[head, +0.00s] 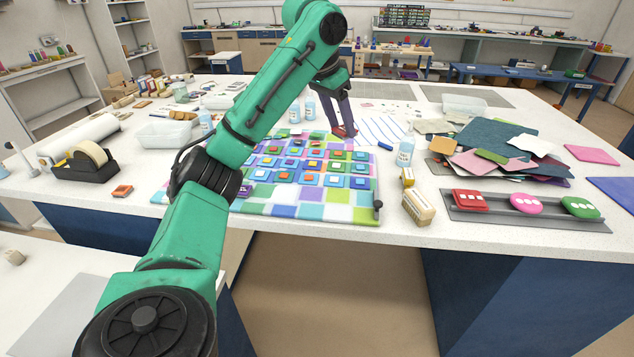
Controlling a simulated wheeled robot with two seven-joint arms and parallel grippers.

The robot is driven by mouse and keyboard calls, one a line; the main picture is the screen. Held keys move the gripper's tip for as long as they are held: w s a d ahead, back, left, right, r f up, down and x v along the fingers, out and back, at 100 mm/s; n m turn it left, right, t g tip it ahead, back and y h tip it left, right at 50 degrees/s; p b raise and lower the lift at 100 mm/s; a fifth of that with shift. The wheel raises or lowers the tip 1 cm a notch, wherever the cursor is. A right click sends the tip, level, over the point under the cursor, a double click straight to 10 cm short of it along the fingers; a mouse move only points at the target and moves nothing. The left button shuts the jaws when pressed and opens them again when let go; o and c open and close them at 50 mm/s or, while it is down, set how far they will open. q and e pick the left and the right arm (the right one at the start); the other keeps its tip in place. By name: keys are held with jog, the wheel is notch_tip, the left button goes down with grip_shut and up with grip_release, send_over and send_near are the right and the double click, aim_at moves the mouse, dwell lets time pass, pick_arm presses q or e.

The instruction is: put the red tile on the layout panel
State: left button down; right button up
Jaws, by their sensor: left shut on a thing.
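The layout panel (340,213) lies flat on the white worktable, a board of pastel squares carrying rows of small coloured tiles. My left arm crosses in front of it and hides its left part. My left gripper (343,133) points down at the panel's far edge, right of its middle. It is shut on a small red piece, which looks like the red tile (340,131). At this size I cannot tell whether the piece touches the surface below. My right gripper is not in view.
An orange-red tile (122,191) lies left of the panel, near a tape dispenser (87,165). Right of the panel stand a bottle (405,152) and a yellowish block (418,207). A grey rail (480,216) with three coloured pieces and a pile of sheets (480,135) lie further right.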

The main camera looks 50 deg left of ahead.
pick_arm(q)
jog(key=b, duration=0.4)
send_over(338, 201)
jog(key=s, duration=0.2)
notch_tip(338, 201, down, 6)
jog(key=f+b, duration=0.1)
jog(key=f, duration=0.5)
jog(key=f+b, duration=0.2)
jog(key=f, duration=0.5)
jog(key=shift+w+a+f, duration=0.1)
jog(key=shift+w+f, duration=0.05)
jog(key=shift+w, duration=0.05)
jog(key=shift+c, duration=1.3)
grip_release()
jog(key=p+v, duration=0.1)
jog(key=v, duration=1.1)
jog(key=shift+p, duration=0.4)
